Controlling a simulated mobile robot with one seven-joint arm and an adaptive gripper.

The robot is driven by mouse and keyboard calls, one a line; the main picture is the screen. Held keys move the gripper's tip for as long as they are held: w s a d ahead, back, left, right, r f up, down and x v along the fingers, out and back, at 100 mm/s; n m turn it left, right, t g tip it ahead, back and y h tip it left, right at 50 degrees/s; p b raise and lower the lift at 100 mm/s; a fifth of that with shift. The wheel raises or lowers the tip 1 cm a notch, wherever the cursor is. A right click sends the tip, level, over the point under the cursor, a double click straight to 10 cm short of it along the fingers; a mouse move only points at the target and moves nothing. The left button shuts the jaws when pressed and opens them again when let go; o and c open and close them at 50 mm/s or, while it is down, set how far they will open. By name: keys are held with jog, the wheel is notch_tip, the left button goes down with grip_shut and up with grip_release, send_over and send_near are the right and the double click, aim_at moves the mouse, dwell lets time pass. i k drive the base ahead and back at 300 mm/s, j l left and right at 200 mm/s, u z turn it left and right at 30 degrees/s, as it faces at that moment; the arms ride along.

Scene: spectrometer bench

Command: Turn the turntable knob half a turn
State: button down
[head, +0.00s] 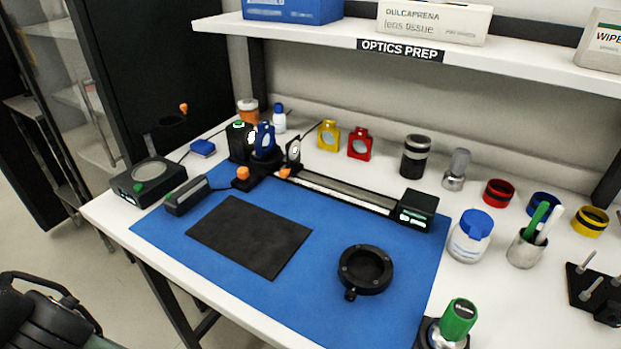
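Two orange knobs stand at the left end of the black rail assembly: a left one (243,173) on a dark foot and a smaller one (284,172) beside the rail. A third orange knob (184,107) tops a dark part farther back left. Which of them is the turntable knob I cannot tell. A blue-framed optic (264,140) stands behind the left knob.
A blue mat (200,270) bears a black sheet (250,236) and a black ring mount (365,270). The rail (345,190) ends at a black box (413,209). A green-capped item (459,318) stands at front right. A shelf (400,45) overhangs the back.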

aim_at(243, 173)
jog(key=k+j, duration=0.1)
jog(key=j, duration=0.25)
jog(key=k+j, duration=0.15)
jog(key=j, duration=0.2)
jog(key=k+j+u, duration=0.1)
jog(key=j, duration=0.2)
jog(key=k+j, duration=0.15)
jog(key=j, duration=0.2)
jog(key=i, duration=1)
